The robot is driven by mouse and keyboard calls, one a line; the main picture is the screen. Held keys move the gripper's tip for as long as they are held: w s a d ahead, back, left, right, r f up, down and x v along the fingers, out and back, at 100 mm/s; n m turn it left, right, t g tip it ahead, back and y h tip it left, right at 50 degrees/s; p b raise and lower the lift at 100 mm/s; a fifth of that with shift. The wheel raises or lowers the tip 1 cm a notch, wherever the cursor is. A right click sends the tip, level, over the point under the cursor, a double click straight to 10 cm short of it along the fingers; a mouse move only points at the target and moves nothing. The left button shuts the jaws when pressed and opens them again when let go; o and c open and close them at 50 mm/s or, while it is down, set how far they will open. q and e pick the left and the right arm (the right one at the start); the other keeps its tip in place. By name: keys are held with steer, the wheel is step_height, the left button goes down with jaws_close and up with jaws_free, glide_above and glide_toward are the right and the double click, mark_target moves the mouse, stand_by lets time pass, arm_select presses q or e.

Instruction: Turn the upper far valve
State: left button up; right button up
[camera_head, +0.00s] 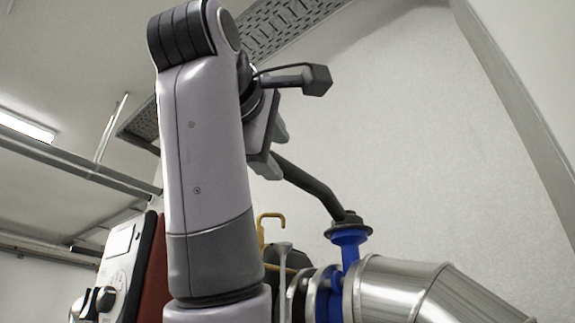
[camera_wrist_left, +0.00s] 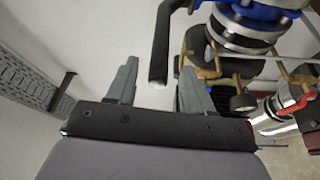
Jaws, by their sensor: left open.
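The upper far valve shows a blue body (camera_head: 348,240) and a long black lever handle (camera_head: 312,187), which slants up and left from the valve. My left gripper (camera_head: 268,150) is at the free upper end of this handle, partly hidden by my arm. In the left wrist view, my left gripper (camera_wrist_left: 160,88) is open, and the end of the black handle (camera_wrist_left: 160,50) appears between its two fingers. I cannot tell whether the fingers touch the handle. My right gripper is not in view.
A wide silver pipe (camera_head: 410,290) runs right from the valve. A white wall is behind the handle.

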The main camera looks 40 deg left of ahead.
mark_target(280, 162)
arm_select(q)
steer(key=p+x, duration=0.1)
steer(key=x, duration=0.4)
steer(key=shift+w+a+r+p, duration=0.1)
steer(key=shift+w+a+p, duration=0.1)
steer(key=shift+p, duration=0.1)
steer(key=shift+w+a, duration=0.15)
steer(key=shift+w, duration=0.4)
jaws_close()
